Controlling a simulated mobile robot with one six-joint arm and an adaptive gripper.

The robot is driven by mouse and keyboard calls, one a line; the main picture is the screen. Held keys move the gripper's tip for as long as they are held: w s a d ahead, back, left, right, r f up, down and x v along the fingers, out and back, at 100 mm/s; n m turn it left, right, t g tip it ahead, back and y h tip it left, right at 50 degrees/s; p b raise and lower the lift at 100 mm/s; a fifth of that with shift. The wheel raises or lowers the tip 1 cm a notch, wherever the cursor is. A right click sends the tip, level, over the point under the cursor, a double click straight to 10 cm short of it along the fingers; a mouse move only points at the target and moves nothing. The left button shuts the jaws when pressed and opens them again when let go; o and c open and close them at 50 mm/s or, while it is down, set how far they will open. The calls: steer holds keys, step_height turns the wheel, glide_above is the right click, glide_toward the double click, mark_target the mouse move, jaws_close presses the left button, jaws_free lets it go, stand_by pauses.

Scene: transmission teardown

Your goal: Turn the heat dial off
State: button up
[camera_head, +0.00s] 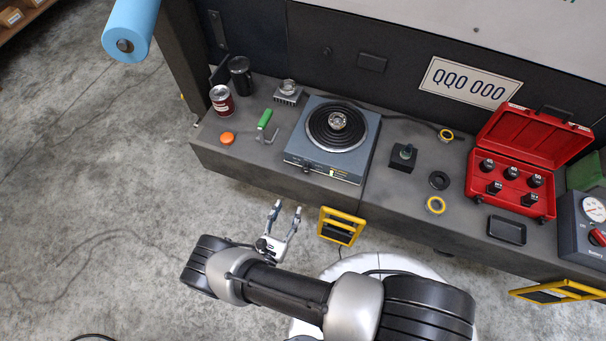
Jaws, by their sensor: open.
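A grey hot plate (355,160) sits on the dark bench, with a round black ringed top and a small metal part (337,121) at its centre. A small black dial (306,168) is on its front panel, left of a small yellowish mark. The dial's setting is too small to read. My gripper (287,207) is open and empty. In the picture it is just below the bench's front edge, below and slightly left of the dial, and apart from it.
A can (222,100), a dark cup (240,76), an orange disc (227,138) and a green-handled tool (265,119) stand left of the hot plate. Right are a black block (403,157), rings, an open red case (511,186) and a gauge box with a red knob (598,237).

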mark_target(305, 171)
steer(key=b+x, duration=0.1)
steer(key=x, duration=1.3)
steer(key=shift+w+d, duration=0.1)
steer(key=shift+w, duration=0.05)
steer(key=shift+c, duration=0.3)
steer(key=shift+b, duration=0.3)
steer(key=c, duration=1)
